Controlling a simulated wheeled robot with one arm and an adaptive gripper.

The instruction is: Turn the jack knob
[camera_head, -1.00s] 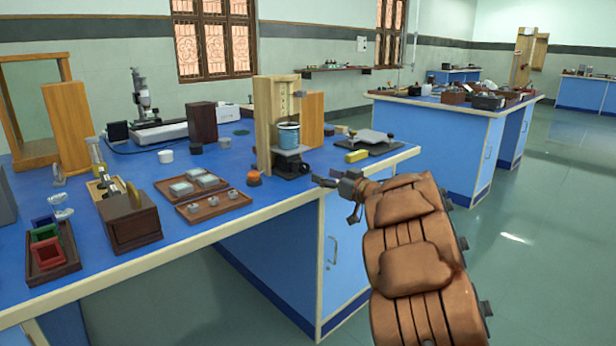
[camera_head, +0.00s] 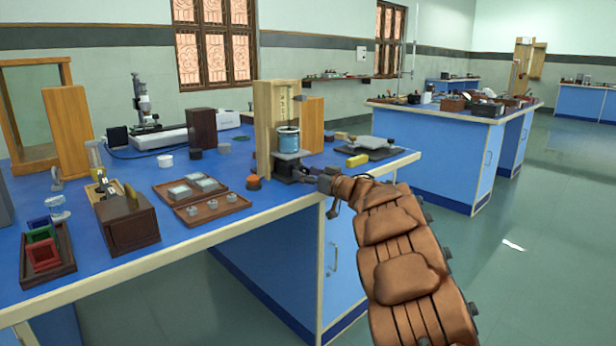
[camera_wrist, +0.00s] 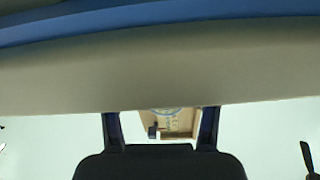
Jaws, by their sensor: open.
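The jack (camera_head: 284,171) is a small dark stand with a grey top plate at the front of a wooden frame. A blue-grey beaker (camera_head: 288,139) stands on its plate. My gripper (camera_head: 308,176) is at the jack's right side, just above the table's front edge, its fingertips close to the jack. In the wrist view my open gripper (camera_wrist: 160,125) has its two dark fingers apart, with a pale wooden part (camera_wrist: 180,124) and a small dark piece (camera_wrist: 152,131) showing beyond them. I cannot make out the jack knob clearly, nor whether a finger touches it.
The blue bench (camera_head: 150,250) has a pale front edge below my gripper. An orange-topped knob (camera_head: 254,182) stands left of the jack, and a yellow block (camera_head: 357,160) lies to the right. Trays with small samples (camera_head: 212,208) lie further left.

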